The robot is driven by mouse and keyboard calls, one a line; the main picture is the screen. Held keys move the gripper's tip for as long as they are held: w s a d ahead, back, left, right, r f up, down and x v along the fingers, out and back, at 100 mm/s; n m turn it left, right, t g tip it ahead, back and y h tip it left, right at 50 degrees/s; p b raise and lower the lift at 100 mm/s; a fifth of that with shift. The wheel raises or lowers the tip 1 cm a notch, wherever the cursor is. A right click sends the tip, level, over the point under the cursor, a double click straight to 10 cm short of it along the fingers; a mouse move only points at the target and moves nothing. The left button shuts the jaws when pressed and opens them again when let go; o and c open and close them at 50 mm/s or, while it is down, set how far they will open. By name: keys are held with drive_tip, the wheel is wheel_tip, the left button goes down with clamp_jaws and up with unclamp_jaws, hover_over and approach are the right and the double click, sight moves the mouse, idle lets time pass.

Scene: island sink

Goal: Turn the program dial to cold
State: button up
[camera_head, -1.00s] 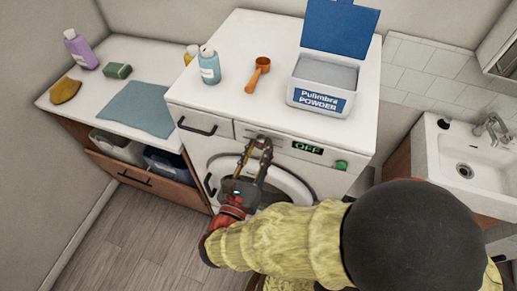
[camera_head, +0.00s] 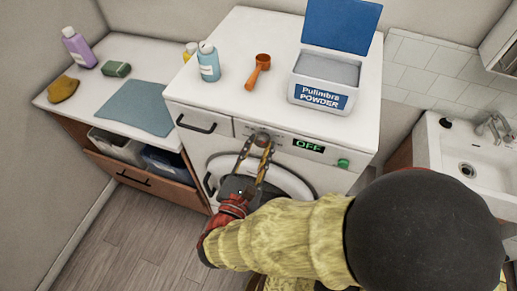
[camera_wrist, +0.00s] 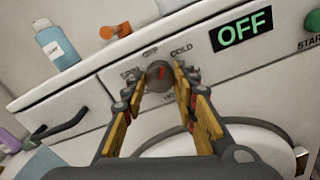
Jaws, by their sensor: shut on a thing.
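The program dial (camera_wrist: 159,76) is a dark grey round knob with a red mark, on the washing machine's front panel. Its mark looks roughly upward in the wrist view. The COLD label (camera_wrist: 181,50) is printed above and right of the dial; other labels around it are partly hidden or too small to read surely. In the head view the dial (camera_head: 262,139) sits left of the display. My gripper (camera_wrist: 158,78) has its fingertips on either side of the dial, shut on it; it also shows in the head view (camera_head: 259,146).
The display (camera_head: 308,145) reads OFF, with a green start button (camera_head: 343,163) to its right. A drawer handle (camera_head: 196,125) is left of the dial. A blue bottle (camera_head: 208,64), an orange scoop (camera_head: 258,72) and a powder box (camera_head: 319,96) stand on top.

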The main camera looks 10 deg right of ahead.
drive_tip(key=m+b, duration=0.2)
drive_tip(key=m, duration=0.3)
drive_tip(key=shift+b, duration=0.35)
idle(0.4)
drive_tip(key=o, duration=1.2)
drive_tip(key=shift+c, duration=0.2)
drive_tip(key=v, duration=1.2)
